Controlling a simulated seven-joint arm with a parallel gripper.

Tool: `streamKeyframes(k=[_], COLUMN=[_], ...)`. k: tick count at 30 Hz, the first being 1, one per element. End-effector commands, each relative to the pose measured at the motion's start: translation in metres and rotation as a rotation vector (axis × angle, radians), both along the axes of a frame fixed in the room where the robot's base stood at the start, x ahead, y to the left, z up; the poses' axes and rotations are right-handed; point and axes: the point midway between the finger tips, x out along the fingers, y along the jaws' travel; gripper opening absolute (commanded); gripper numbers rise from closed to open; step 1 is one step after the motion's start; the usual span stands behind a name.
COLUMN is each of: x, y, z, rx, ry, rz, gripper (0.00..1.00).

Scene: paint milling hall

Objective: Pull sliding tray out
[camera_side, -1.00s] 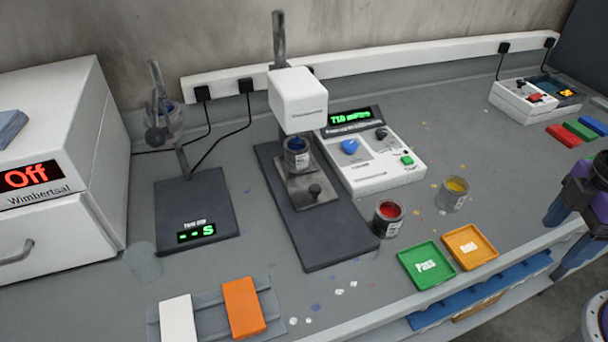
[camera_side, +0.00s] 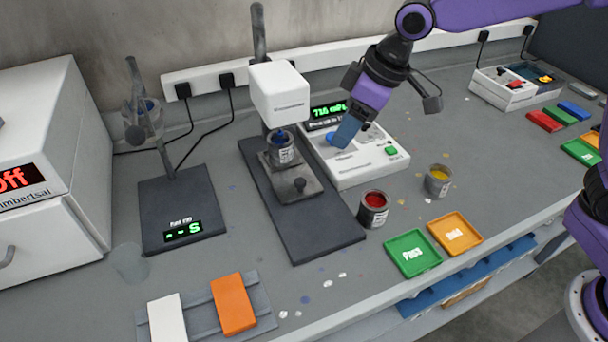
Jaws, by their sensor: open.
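The sliding tray (camera_side: 310,190), a small grey metal plate with a dark round knob (camera_side: 299,184) at its front, sits on the dark base (camera_side: 315,238) of a white-headed machine (camera_side: 279,95). A can of blue paint (camera_side: 283,153) stands on the tray, under the machine head. My gripper (camera_side: 343,137) points down over the white control box, at or just above its blue dial; contact cannot be told. It is open, with one finger showing and the other hidden. It is behind and right of the tray knob, apart from it.
The control box (camera_side: 370,165) stands right of the machine. Open cans of red (camera_side: 373,211) and yellow paint (camera_side: 438,181) stand front right, near a green Pass tray (camera_side: 412,254) and an orange tray (camera_side: 455,234). The bench in front of the machine base is mostly clear.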

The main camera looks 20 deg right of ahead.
Motion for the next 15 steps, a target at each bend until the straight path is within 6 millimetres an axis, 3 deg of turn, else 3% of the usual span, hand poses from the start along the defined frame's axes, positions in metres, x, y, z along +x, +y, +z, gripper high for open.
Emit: streamKeyframes(k=[3,8,15], x=[0.015,0.021,0.030], y=[0.007,0.010,0.019], z=[0.000,-0.006,-0.041], rx=[0.011,0.014,0.010], ry=[-0.012,-0.015,-0.011], rz=[-0.016,-0.020,-0.020], gripper=[0.55,0.55,0.55])
